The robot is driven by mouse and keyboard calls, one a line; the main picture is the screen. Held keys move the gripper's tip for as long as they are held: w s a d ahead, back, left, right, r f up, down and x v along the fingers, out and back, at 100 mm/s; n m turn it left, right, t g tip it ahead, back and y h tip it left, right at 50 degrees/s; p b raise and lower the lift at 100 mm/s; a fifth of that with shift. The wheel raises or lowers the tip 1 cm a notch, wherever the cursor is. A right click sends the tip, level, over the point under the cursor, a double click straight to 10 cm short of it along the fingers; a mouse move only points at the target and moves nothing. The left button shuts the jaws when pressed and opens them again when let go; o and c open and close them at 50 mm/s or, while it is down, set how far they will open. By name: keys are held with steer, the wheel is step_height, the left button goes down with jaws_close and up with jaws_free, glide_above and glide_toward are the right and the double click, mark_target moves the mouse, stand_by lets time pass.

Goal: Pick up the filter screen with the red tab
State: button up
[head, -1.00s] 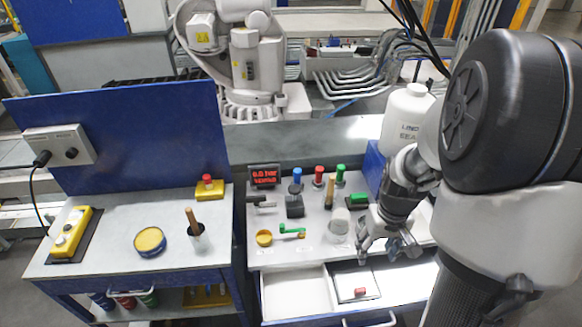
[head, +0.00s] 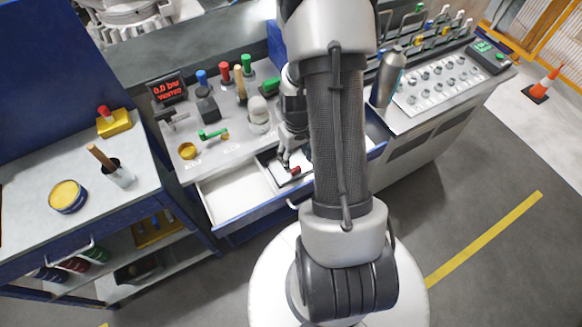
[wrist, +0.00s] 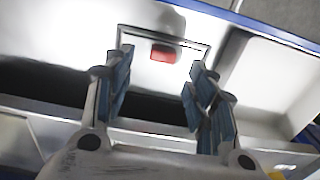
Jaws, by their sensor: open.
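The filter screen (wrist: 145,77) is a flat pale panel with a dark frame, lying in an open drawer. Its red tab (wrist: 163,54) shows near its far edge in the wrist view, and the tab also shows in the head view (head: 295,170). My gripper (wrist: 158,82) is open with blue-padded fingers on either side of the screen in the picture. In the head view my gripper (head: 285,160) is over the drawer, close to the tab. Nothing is between the fingers that I can see. My arm hides part of the drawer.
The drawer (head: 236,214) has an empty left compartment, and its walls stand around the screen. A bench top (head: 215,148) behind it carries colored knobs and handles. A cart (head: 135,193) stands at left. Open floor lies at the front right.

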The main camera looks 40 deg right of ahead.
steer(key=f+b, duration=0.1)
steer(key=f, duration=0.1)
steer(key=f+b, duration=0.1)
steer(key=f, duration=0.2)
steer(key=shift+w+a+f, duration=0.1)
steer(key=shift+w+f, duration=0.1)
steer(key=shift+r, duration=0.1)
steer(key=shift+c, duration=0.6)
jaws_close()
steer(key=shift+r, duration=0.1)
